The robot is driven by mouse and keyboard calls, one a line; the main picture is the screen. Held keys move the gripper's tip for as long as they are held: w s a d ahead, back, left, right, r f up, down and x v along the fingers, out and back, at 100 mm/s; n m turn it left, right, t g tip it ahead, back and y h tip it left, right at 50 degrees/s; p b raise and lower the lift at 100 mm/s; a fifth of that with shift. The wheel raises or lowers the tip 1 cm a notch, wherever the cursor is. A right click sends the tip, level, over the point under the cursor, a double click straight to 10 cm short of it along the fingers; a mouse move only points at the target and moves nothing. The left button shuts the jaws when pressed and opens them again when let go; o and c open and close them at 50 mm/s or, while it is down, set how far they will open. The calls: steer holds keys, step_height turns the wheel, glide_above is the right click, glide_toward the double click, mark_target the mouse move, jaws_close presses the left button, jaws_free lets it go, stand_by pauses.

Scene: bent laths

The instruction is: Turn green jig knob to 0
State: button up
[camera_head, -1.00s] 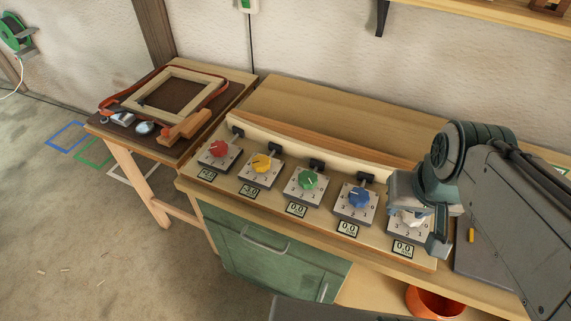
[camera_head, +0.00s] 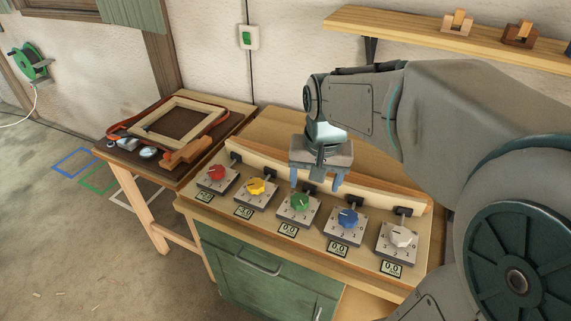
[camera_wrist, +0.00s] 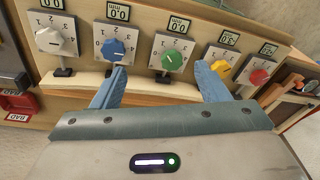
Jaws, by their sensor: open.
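The green knob (camera_head: 300,203) sits in the middle of a row of jig knobs, on a grey plate with a number scale. Its small display (camera_head: 288,230) seems to read 0.0. Its pointer's exact direction is too small to read. My gripper (camera_head: 315,186) hangs above and just behind the green knob, pointing down, open and empty. In the wrist view the green knob (camera_wrist: 172,60) lies between the lines of the two blue fingers, beyond their tips and apart from them.
The red knob (camera_head: 216,173) and yellow knob (camera_head: 256,186) stand to the left, the blue knob (camera_head: 347,218) and white knob (camera_head: 401,236) to the right. A wooden rail (camera_head: 270,171) runs behind them. A side table holds a wooden frame (camera_head: 160,131).

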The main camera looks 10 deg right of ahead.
mark_target(300, 199)
steer(key=w+f+m+g, duration=0.2)
steer(key=w+f+m, duration=0.2)
steer(key=w, duration=0.7)
step_height(300, 199, down, 14)
steer(key=shift+r+p, duration=0.1)
steer(key=shift+p, duration=0.8)
steer(key=c, duration=1)
